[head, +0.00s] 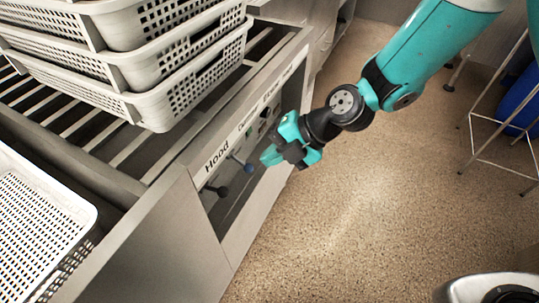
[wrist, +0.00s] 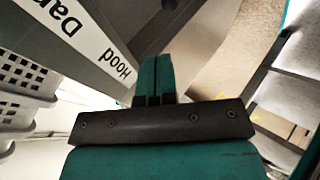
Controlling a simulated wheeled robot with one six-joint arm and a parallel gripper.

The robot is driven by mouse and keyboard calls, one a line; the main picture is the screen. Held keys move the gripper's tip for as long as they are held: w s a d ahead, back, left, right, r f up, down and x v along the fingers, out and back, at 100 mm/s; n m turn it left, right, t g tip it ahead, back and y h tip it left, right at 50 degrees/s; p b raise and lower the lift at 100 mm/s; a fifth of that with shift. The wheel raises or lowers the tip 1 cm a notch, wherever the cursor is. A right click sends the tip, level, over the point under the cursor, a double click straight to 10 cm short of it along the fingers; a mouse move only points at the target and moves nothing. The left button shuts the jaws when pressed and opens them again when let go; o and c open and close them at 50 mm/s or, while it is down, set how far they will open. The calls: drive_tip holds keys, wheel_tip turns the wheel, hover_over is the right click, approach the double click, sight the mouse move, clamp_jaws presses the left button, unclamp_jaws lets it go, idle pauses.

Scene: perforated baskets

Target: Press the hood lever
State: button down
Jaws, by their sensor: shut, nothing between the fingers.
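The hood lever (head: 221,191) is a short stem with a dark ball knob, on the front panel below the word "Hood" (head: 216,155). A second lever with a blue-grey ball (head: 249,168) sticks out to its upper right. My gripper (head: 268,156) is teal and black, shut and empty, its tips just right of the blue-grey ball; whether they touch it I cannot tell. In the wrist view the shut fingers (wrist: 155,78) point up toward the "Hood" label (wrist: 121,66). The levers are not visible there.
Stacked grey perforated baskets (head: 160,85) stand on the slatted rack (head: 125,155) above the panel. A white basket (head: 92,215) is at lower left. Open floor (head: 350,220) lies right of the panel. A metal-legged stand (head: 470,135) is at far right.

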sight(227, 190)
drive_tip(key=shift+w+a+r+m+g+h+b, duration=0.2)
drive_tip(key=shift+a+r+g+h+b, duration=0.1)
drive_tip(key=shift+h, duration=0.3)
drive_tip(key=shift+w+a+r+m+g+h+b, duration=0.1)
drive_tip(key=shift+w+a+r+g+h+b, duration=0.15)
drive_tip(key=shift+h, duration=0.35)
drive_tip(key=shift+s, duration=0.1)
drive_tip(key=x, duration=1.4)
drive_tip(key=shift+f+b, duration=0.1)
drive_tip(key=shift+b, duration=0.35)
